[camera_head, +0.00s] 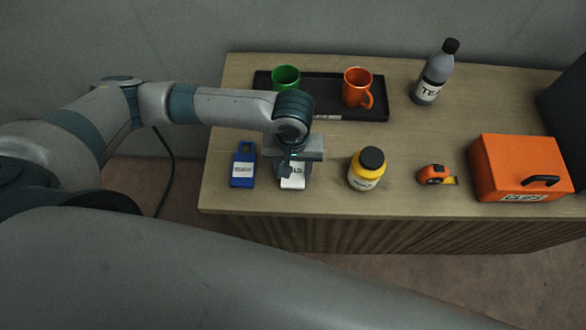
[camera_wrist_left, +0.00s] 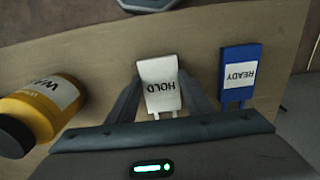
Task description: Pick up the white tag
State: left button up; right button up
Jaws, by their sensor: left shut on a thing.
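The white tag (camera_head: 292,181) lies on the table near its front left, partly hidden under my left gripper in the head view. In the left wrist view the white tag (camera_wrist_left: 160,82) reads "HOLD" and sits between the two fingers. My left gripper (camera_head: 290,172) points down and is shut on the white tag; its fingers (camera_wrist_left: 158,95) flank the tag's sides. I cannot tell whether the tag is lifted off the table. My right gripper is not in view.
A blue tag (camera_head: 242,168) marked "READY" lies just left. A black tray (camera_head: 325,105) with green (camera_head: 286,78) and orange mugs (camera_head: 357,88) and a bottle (camera_head: 434,75) are behind.

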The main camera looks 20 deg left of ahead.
aim_at(293, 174)
pick_arm(q)
notch_tip(293, 174, up, 10)
jog(key=b, duration=0.1)
jog(key=shift+f+b, duration=0.2)
jog(key=shift+b, duration=0.1)
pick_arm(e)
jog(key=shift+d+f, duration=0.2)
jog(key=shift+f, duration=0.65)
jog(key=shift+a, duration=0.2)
pick_arm(q)
jog(key=shift+w, duration=0.1)
dwell(0.4)
